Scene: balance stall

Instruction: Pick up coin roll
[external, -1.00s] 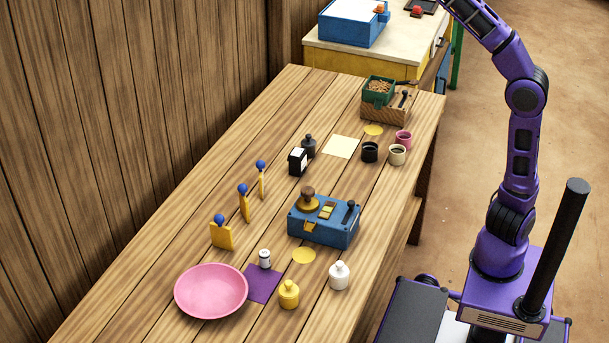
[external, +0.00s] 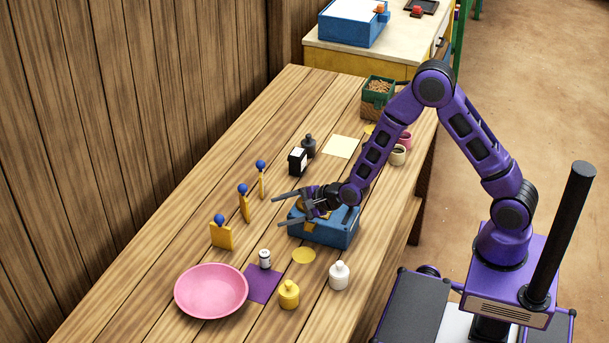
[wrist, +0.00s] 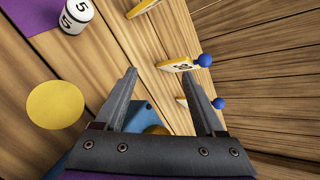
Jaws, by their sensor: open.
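The coin roll (external: 265,259) is a small white and dark cylinder standing upright at the edge of a purple mat (external: 261,287). In the wrist view the coin roll (wrist: 76,16) shows at the top left with a 5 on it, partly cut off by the frame edge. My gripper (external: 280,211) is above the blue box (external: 325,232), up and to the right of the coin roll in the external view. In the wrist view my gripper (wrist: 162,74) is open, with nothing between its fingers. The coin roll is apart from both fingers.
A yellow disc (external: 303,256) lies near the coin roll. A pink bowl (external: 211,291), a yellow bottle (external: 289,295) and a white bottle (external: 339,276) stand nearby. Several yellow holders with blue knobs (external: 222,236) stand to the left. Dark containers (external: 298,162) and cups (external: 398,156) are farther back.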

